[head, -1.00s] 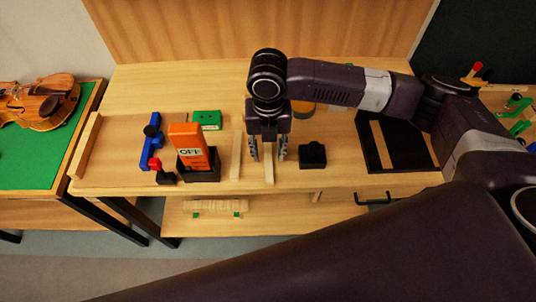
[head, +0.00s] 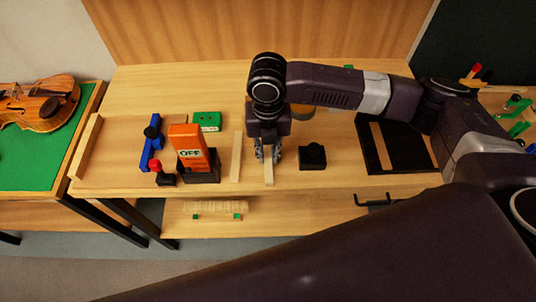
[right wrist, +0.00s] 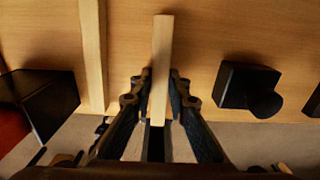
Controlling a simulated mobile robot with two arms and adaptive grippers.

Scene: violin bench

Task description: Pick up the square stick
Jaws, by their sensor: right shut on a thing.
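The square stick (head: 269,174) is a pale wooden bar on the bench, its near end showing below my right gripper (head: 268,155) in the head view. In the right wrist view the stick (right wrist: 161,60) stands between the two fingertips of the gripper (right wrist: 160,82), which are closed against its sides. The stick's far part is hidden by the gripper in the head view. I cannot tell whether it is lifted off the bench. My left gripper is not in view.
A second pale strip (head: 236,157) lies just left of the stick. Left of it an orange box marked OFF (head: 190,148) stands in a black holder. A small black block (head: 312,156) is close on the right. A black tray (head: 410,160) lies further right.

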